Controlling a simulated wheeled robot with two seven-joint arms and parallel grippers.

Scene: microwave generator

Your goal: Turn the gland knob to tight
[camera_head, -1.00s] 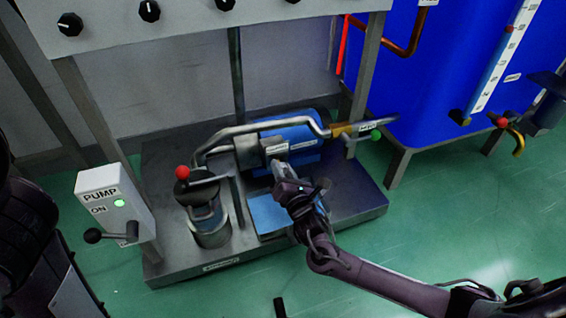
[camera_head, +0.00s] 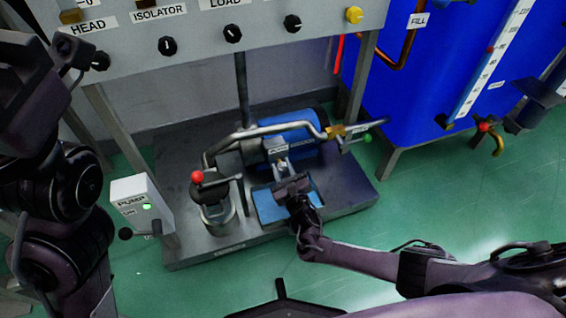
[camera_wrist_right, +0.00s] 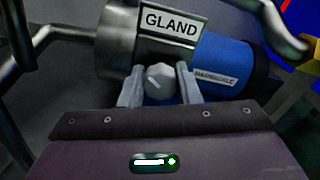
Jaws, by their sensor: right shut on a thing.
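The gland knob (camera_wrist_right: 160,82) is a small grey round knob with a pale mark that tilts up and left in the right wrist view. It sits on a metal housing below the white GLAND label (camera_wrist_right: 171,23). My right gripper (camera_wrist_right: 159,90) is shut on the knob, one pale finger on each side. In the head view my right gripper (camera_head: 289,182) is at the front of the pump, and it mostly hides the knob. No tight mark is readable. My left arm (camera_head: 75,190) is raised at the left edge; its fingers cannot be made out.
The blue motor body (camera_wrist_right: 222,67) lies right of the housing, and a bent metal pipe (camera_head: 265,129) runs above it. A red-tipped lever (camera_head: 198,177) stands left. The PUMP switch box (camera_head: 141,197) shows a green light. A knob panel (camera_head: 210,30) overhangs behind.

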